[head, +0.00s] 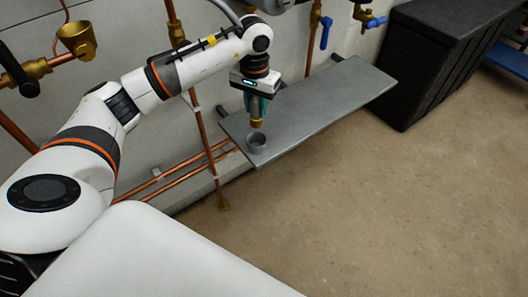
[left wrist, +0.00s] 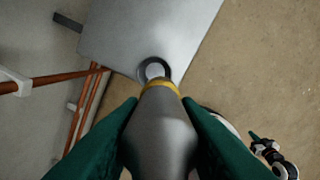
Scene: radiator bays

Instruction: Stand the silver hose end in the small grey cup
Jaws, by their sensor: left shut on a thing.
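My left gripper (head: 258,108) is shut on the silver hose end (left wrist: 160,128), a grey body with a yellow band. Its brass-coloured lower part (head: 257,123) points down from the fingers. The small grey cup (head: 256,146) stands on the grey shelf (head: 320,101) near its front left end, just below the hose end. In the left wrist view the cup (left wrist: 145,69) shows as a dark ring beyond the tip, its near side hidden by the hose end. I cannot tell whether the tip is inside the rim or just above it.
Copper pipes (head: 206,142) run along the wall left of the shelf. Brass fittings (head: 77,38) and blue-handled valves (head: 326,30) are above and behind it. A black chest (head: 437,60) stands at the right. The rest of the shelf top is mostly clear, and the floor in front is open.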

